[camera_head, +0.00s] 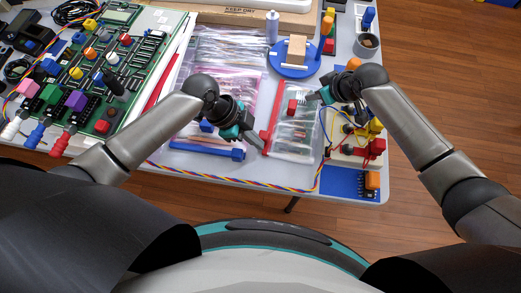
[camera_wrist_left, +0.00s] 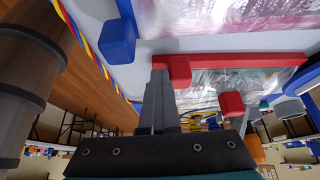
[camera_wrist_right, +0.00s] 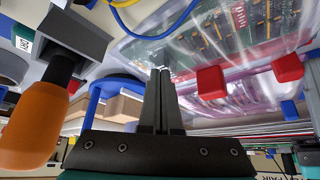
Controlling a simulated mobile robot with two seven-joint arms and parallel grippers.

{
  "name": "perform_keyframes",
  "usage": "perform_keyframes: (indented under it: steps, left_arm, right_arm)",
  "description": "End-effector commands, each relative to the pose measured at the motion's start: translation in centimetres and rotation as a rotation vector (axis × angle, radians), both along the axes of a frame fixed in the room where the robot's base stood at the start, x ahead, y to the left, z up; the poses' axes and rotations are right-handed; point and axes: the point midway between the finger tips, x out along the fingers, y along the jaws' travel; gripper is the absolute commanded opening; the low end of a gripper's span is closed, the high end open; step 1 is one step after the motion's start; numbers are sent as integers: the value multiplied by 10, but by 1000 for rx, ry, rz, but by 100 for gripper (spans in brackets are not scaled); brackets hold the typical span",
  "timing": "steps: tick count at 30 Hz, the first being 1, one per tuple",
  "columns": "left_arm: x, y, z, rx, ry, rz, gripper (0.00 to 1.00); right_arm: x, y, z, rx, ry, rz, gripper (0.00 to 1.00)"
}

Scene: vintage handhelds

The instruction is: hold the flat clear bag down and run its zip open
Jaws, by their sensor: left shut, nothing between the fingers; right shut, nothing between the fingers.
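The flat clear bag (camera_head: 296,132) lies on the table with dark parts inside and a red zip strip (camera_head: 275,100) along its left edge. A red block (camera_head: 292,107) stands on its film. In the left wrist view, another red block (camera_wrist_left: 180,71) sits at the near end of the zip strip (camera_wrist_left: 235,61), just beside my left fingertips (camera_wrist_left: 160,72); contact is unclear. My left gripper (camera_head: 261,146) is shut and empty at the strip's near end. My right gripper (camera_head: 309,100) is shut and empty over the bag's right side, near the block on the film (camera_wrist_right: 211,82).
A pink-tinted bag (camera_head: 215,90) with a blue bar (camera_head: 205,150) lies to the left. A blue round stand (camera_head: 293,62) is behind. Wired parts (camera_head: 350,130) and an orange-handled tool (camera_wrist_right: 35,130) crowd the right. A twisted cable (camera_head: 230,187) runs along the front edge.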

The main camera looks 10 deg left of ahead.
Motion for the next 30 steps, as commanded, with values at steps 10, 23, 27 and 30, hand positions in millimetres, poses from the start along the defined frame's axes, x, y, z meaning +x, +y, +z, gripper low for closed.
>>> perform_keyframes:
  steps: [10, 23, 27, 30]
  left_arm:
    - [7, 0, 0, 0, -3, 3, 0]
    - [24, 1, 0, 1, -4, 2, 0]
    - [29, 0, 0, 1, -4, 2, 0]
    - [31, 0, 0, 0, -4, 2, 0]
  right_arm:
    - [0, 0, 0, -1, 1, 0, 0]
    - [0, 0, 0, -1, 0, -1, 0]
    - [0, 0, 0, -1, 0, -1, 0]
    - [0, 0, 0, -1, 0, -1, 0]
